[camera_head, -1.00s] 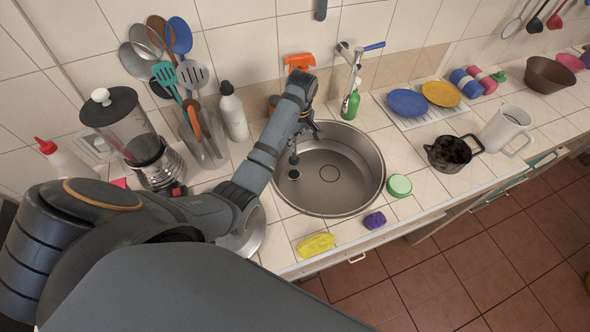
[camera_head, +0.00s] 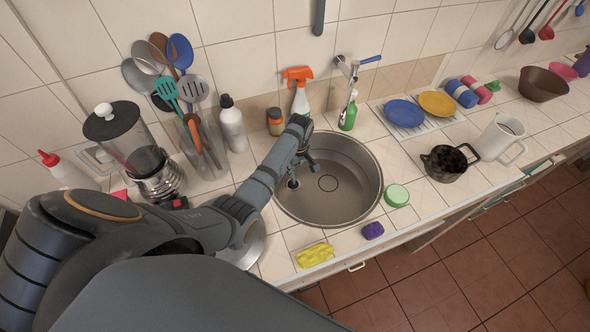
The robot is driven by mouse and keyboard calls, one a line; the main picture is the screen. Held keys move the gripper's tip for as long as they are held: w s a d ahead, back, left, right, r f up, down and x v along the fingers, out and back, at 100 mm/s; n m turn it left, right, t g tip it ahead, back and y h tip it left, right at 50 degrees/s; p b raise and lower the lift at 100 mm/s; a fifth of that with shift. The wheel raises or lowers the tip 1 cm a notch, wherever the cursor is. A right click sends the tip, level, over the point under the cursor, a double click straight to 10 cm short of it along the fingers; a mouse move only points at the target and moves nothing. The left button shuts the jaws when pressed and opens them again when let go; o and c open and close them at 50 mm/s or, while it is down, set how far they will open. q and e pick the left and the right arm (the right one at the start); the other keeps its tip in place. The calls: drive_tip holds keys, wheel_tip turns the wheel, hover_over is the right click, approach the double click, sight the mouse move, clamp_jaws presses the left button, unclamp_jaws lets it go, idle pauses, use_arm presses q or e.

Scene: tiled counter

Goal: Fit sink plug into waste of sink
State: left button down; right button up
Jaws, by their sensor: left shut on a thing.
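The round steel sink (camera_head: 350,204) is set in the tiled counter. My left arm reaches over its left rim, and my left gripper (camera_head: 297,174) points down inside the bowl. The gripper is shut on the sink plug (camera_head: 293,183), a small dark round shape at the fingertips in the left part of the bowl. A thin dark ring (camera_head: 328,183) marks the bowl's floor to the right of it. I cannot tell whether this ring is the waste, or whether the plug touches the bowl. The fingers are small and partly hidden by my wrist. My right gripper is not in view.
The tap (camera_head: 352,75) and a green bottle (camera_head: 348,112) stand behind the sink. An orange spray bottle (camera_head: 299,90) is close behind my wrist. A green round tub (camera_head: 397,195), purple sponge (camera_head: 373,230) and yellow cloth (camera_head: 315,255) lie along the sink's front and right.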

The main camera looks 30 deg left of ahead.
use_arm(q)
drive_tip(key=c, duration=0.7)
unclamp_jaws()
wheel_tip(320, 180, up, 12)
drive_tip(key=b, duration=0.1)
drive_tip(key=shift+d, duration=0.3)
